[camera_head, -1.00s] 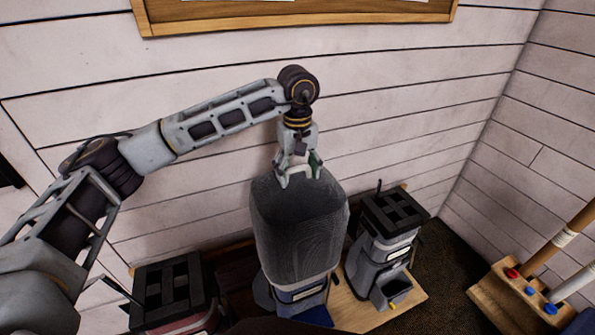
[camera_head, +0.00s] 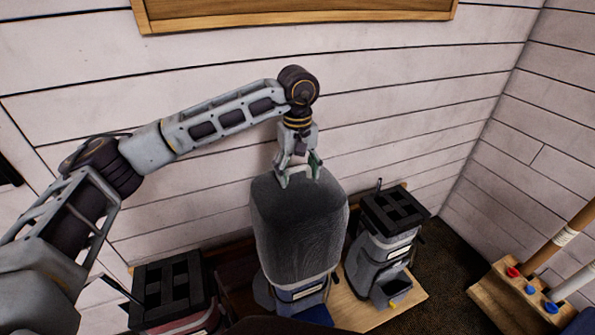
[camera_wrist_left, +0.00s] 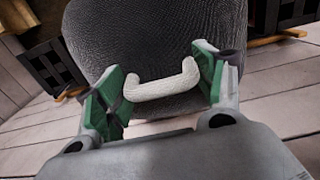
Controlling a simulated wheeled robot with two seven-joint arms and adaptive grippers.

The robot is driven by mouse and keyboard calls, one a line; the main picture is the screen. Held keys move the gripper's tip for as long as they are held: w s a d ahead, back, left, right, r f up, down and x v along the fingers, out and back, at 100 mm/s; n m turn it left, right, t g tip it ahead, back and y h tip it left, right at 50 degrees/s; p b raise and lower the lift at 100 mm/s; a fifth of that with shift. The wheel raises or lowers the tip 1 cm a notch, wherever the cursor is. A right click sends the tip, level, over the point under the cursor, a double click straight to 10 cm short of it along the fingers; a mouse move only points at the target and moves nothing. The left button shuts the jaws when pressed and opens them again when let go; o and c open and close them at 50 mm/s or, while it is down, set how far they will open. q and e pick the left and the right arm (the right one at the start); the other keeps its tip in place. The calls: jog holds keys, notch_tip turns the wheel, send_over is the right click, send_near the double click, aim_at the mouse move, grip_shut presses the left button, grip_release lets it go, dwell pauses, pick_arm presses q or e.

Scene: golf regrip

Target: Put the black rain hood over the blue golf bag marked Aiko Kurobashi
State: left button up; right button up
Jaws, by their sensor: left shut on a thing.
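The black rain hood (camera_head: 298,230) is a dark grey, rounded cover in the middle of the head view. It sits over the top of the blue golf bag (camera_head: 300,293), whose blue and grey lower part with a pale label shows below the hem. The name on the label is too small to read. My left gripper (camera_head: 298,178) is shut on the pale handle on top of the hood. In the left wrist view, the handle (camera_wrist_left: 162,84) lies between the green finger pads of the left gripper (camera_wrist_left: 158,88). The bag's top is hidden inside the hood. My right gripper is not in view.
A grey bag with a black slotted top (camera_head: 385,250) stands close on the right. A reddish bag with a similar top (camera_head: 172,290) stands on the left. A plank wall (camera_head: 420,100) is close behind. A wooden rack (camera_head: 505,285) with clubs is at the right.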

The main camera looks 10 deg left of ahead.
pick_arm(q)
jog(key=shift+f, duration=0.1)
jog(key=o, duration=1.6)
jog(key=shift+c, duration=0.4)
jog(key=shift+c, duration=1.1)
jog(key=shift+r, duration=0.2)
jog(key=shift+r+p, duration=2.65)
jog(key=shift+r, duration=2.2)
